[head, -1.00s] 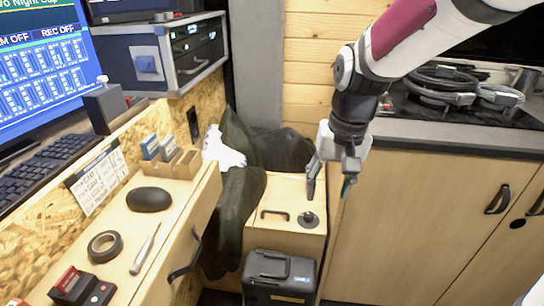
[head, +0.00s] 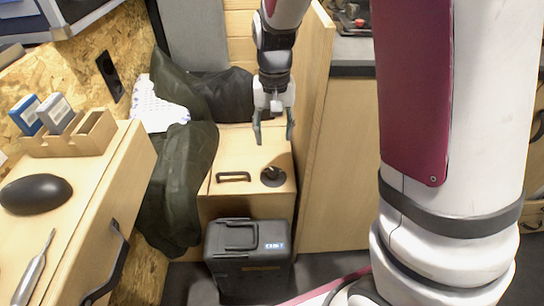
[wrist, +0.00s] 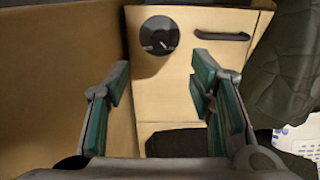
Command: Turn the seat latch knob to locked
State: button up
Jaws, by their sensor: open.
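The seat latch knob (head: 272,176) is a round dark knob on the top of the wooden seat box (head: 226,200), right of a dark bar handle (head: 233,176). In the wrist view the knob (wrist: 159,35) shows a small light mark on its face; I cannot tell whether it stands at locked. My gripper (head: 273,138) is open and empty, pointing down above the seat box, with its fingertips above and apart from the knob. In the wrist view the two green-padded fingers (wrist: 158,85) are spread, and the knob lies beyond them between their lines.
A black case (head: 248,260) stands on the floor before the seat box. A dark jacket (head: 175,190) drapes over the left side. A wooden panel (head: 312,130) rises close on the right. A drawer handle (head: 112,265) juts out at left.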

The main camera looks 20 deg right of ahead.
aim_at(274, 170)
jog(key=f+b, duration=0.2)
jog(key=f, duration=0.2)
jog(key=f+b, duration=0.2)
jog(key=f, duration=0.3)
jog(key=f+b, duration=0.2)
jog(key=f, duration=0.3)
jog(key=shift+w+d, duration=0.15)
jog(key=shift+w, duration=0.2)
jog(key=c, duration=1.2)
